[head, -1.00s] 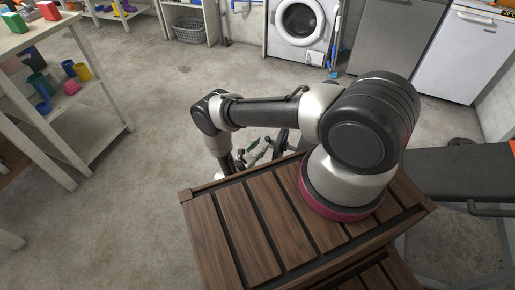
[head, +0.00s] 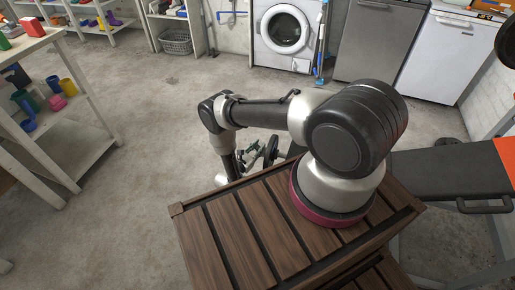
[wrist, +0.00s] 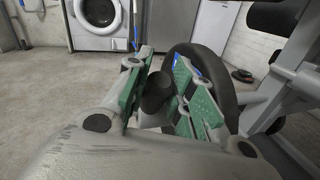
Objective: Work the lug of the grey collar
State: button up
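In the wrist view a dark grey rounded piece (wrist: 156,93) sits between the fingers of my gripper (wrist: 160,62); it may be the collar or its lug, but I cannot tell which. A black weight plate (wrist: 223,82) stands upright just behind and right of it. The fingers, with green pads, are apart on either side of the dark piece, and I see no clear grip on it. In the head view my gripper (head: 253,152) is small beyond the wooden top, beside the black plate (head: 271,150). A distinct lug is not made out.
A grey metal frame (wrist: 285,75) rises close on the right in the wrist view. A dark padded bench (head: 450,174) stands right in the head view. A white shelf (head: 75,130) with coloured cups is at left. The concrete floor between is clear.

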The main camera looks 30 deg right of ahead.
jog(key=o, duration=0.4)
jog(key=v, duration=1.2)
